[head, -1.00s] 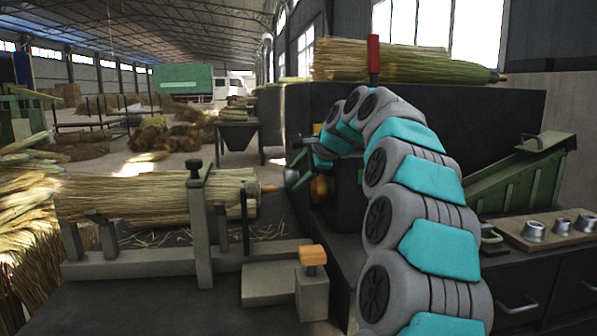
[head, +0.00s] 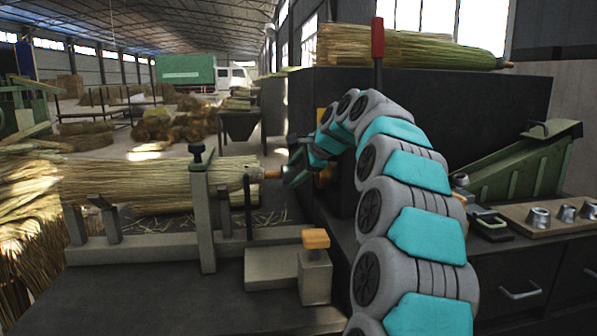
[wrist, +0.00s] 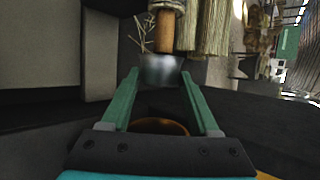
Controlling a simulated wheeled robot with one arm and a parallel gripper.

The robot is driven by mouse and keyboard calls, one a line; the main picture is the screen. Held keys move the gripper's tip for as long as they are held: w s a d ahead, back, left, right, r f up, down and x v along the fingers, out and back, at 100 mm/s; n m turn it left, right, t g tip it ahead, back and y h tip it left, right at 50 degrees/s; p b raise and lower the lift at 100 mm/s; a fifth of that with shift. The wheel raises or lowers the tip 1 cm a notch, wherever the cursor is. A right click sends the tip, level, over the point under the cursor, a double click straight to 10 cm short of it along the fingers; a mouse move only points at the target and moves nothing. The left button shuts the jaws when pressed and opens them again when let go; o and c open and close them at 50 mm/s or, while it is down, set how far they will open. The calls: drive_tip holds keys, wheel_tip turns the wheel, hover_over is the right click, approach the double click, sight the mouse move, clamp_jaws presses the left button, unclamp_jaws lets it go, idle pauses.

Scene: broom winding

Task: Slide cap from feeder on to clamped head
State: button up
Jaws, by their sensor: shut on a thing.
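A straw broom head (head: 150,187) lies level in the clamp (head: 203,220), with its wooden stub (head: 271,174) pointing right. My gripper (head: 290,174) is at the end of that stub. In the wrist view my green-fingered gripper (wrist: 157,78) is shut on a silver metal cap (wrist: 160,68). The stub (wrist: 166,30) is in line with the cap and meets its far edge; I cannot tell how far it is inside. The green sloped feeder (head: 520,165) stands at the right, away from my gripper.
Several metal caps sit on a wooden board (head: 520,215) at the right. A dark machine box (head: 480,100) stands behind my arm, with a broom bundle (head: 400,47) on top.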

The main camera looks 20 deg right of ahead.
sight(267, 173)
drive_tip(key=shift+w+a+r+p, duration=0.1)
drive_tip(key=shift+w+a+p, duration=0.05)
drive_tip(key=shift+a, duration=0.3)
drive_tip(key=shift+w+a+r+p, duration=0.1)
drive_tip(key=shift+a+p, duration=0.05)
drive_tip(key=shift+a, duration=0.3)
drive_tip(key=shift+w+a+f+p, duration=0.1)
drive_tip(key=shift+w+a+p, duration=0.2)
drive_tip(key=shift+a, duration=0.9)
drive_tip(key=shift+w+a+f+p, duration=0.1)
drive_tip(key=shift+w+a, duration=0.3)
drive_tip(key=shift+a, duration=0.8)
drive_tip(key=o, duration=1.4)
